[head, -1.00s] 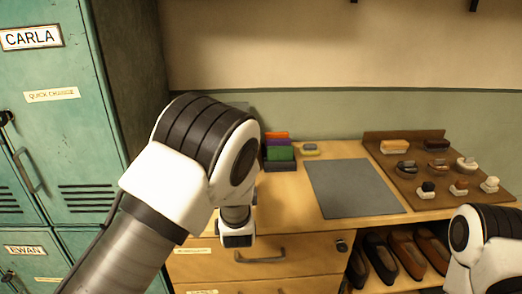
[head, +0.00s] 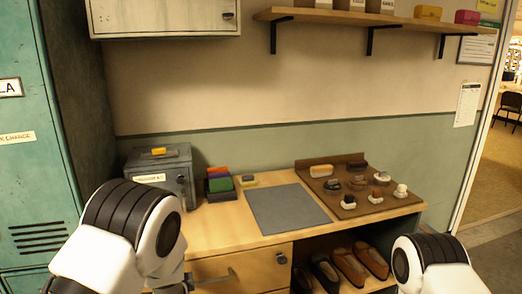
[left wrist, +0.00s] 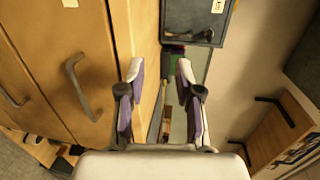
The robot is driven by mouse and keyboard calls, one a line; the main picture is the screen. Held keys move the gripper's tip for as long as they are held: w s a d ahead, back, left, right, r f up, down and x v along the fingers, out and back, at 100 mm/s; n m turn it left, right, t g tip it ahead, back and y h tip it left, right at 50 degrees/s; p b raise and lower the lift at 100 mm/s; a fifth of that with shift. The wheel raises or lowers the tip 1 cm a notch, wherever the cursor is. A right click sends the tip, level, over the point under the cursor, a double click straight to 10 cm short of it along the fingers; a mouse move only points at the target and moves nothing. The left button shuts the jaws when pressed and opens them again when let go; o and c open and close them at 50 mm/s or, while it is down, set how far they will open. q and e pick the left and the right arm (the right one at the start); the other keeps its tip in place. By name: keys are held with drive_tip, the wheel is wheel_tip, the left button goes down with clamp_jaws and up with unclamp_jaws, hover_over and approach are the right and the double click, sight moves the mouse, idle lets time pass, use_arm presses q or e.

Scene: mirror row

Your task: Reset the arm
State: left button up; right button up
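My left arm comes in at the lower left of the head view, its white and black joint in front of the drawer cabinet. Its gripper is hidden in the head view. In the left wrist view my left gripper (left wrist: 160,95) is open, with two purple-padded fingers apart and nothing between them. It is beside the wooden cabinet front, near a drawer handle (left wrist: 82,85). My right arm shows only as a white and black joint at the lower right of the head view. Its gripper is out of view.
The bench top (head: 215,228) holds a grey mat (head: 288,208), a grey metal box (head: 165,172), coloured blocks (head: 219,184) and a brown board (head: 318,185) with several brushes. Shoes (head: 350,267) stand on the shelf below. A locker (head: 40,205) is at left, a wall shelf (head: 375,20) above.

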use_arm(q)
drive_tip(key=s+a+f+n+g+h, duration=0.1)
drive_tip(key=s+a+f+n+g, duration=0.2)
drive_tip(key=s+f, duration=0.8)
drive_tip(key=s+a+f+n+g+h, duration=0.1)
drive_tip(key=s+a+f+g+h, duration=0.1)
drive_tip(key=s+f+g, duration=0.7)
drive_tip(key=s+d+f+n+g+h, duration=0.1)
drive_tip(key=s+n, duration=0.4)
drive_tip(key=s, duration=0.6)
drive_tip(key=s+d+f+n+g+h, duration=0.1)
drive_tip(key=s+n, duration=0.4)
drive_tip(key=s, duration=0.6)
wheel_tip(320, 180, down, 2)
drive_tip(key=shift+d+f+n+g+h, duration=0.2)
drive_tip(key=shift+d+n+g+h, duration=0.2)
drive_tip(key=shift+d+g, duration=0.3)
drive_tip(key=shift+o, duration=0.3)
drive_tip(key=shift+d, duration=0.15)
